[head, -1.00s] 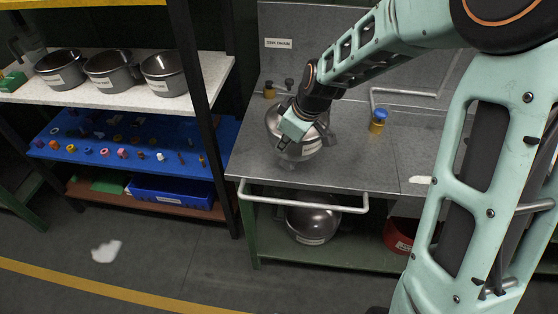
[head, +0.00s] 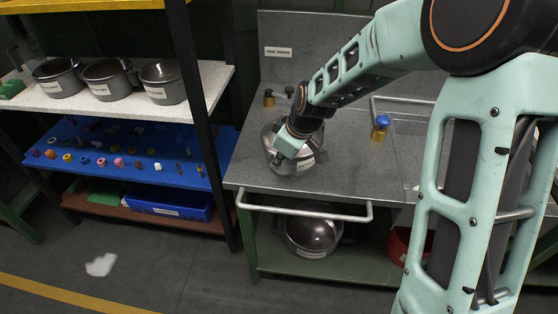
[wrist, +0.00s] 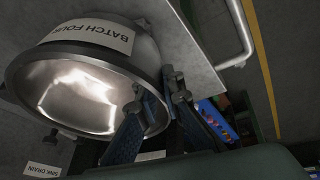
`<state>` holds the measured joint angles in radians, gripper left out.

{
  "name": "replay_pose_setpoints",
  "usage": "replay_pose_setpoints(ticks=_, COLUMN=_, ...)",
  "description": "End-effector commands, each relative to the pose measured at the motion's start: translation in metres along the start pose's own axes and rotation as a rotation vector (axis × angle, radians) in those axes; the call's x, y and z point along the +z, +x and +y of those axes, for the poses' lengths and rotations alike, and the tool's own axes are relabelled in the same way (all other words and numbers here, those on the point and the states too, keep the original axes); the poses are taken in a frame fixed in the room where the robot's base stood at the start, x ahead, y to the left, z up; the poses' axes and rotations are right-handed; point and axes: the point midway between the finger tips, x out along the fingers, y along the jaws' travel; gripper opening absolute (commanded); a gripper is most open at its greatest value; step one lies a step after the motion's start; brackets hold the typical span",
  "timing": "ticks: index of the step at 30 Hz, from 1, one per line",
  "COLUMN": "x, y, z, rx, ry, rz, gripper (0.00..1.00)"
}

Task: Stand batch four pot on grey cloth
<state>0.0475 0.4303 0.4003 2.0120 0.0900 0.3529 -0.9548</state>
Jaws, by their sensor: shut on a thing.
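The batch four pot (head: 287,160) is a shiny steel pot at the left end of the grey bench top. Its "BATCH FOUR" label and open, empty inside show in the wrist view (wrist: 85,90). My gripper (wrist: 165,97) is shut on the pot at its rim or handle; the exact grip spot is partly hidden. In the head view my gripper (head: 290,142) is over the pot's near side. I cannot tell whether the pot's base touches the bench. I cannot make out a grey cloth in either view.
A "SINK DRAIN" label (head: 278,52) is on the back panel. A blue-capped jar (head: 380,128) stands right of the pot. Several dark pots (head: 107,78) stand on the white shelf at left. Another pot (head: 313,233) sits under the bench, behind a front rail (head: 300,211).

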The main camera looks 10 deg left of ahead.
Motion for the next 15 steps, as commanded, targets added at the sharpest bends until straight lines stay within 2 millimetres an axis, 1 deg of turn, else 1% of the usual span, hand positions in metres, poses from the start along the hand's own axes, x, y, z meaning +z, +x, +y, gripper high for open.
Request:
replay_pose_setpoints(ticks=1, x=0.0028, y=0.004, z=-0.0017, rx=-0.003, ry=0.001, rz=-0.003, gripper=0.0)
replay_pose_setpoints(ticks=9, x=0.0085, y=0.0127, z=-0.0046, rx=-0.008, ry=0.004, rz=-0.007, gripper=0.0)
replay_pose_setpoints(ticks=12, x=0.0096, y=0.0127, z=-0.0051, rx=-0.01, ry=0.005, rz=-0.009, gripper=0.0)
replay_pose_setpoints(ticks=13, x=0.0114, y=0.0138, z=-0.0066, rx=-0.015, ry=0.007, rz=-0.013, gripper=0.09)
replay_pose_setpoints(ticks=15, x=0.0113, y=0.0139, z=-0.0065, rx=-0.015, ry=0.007, rz=-0.012, gripper=0.17)
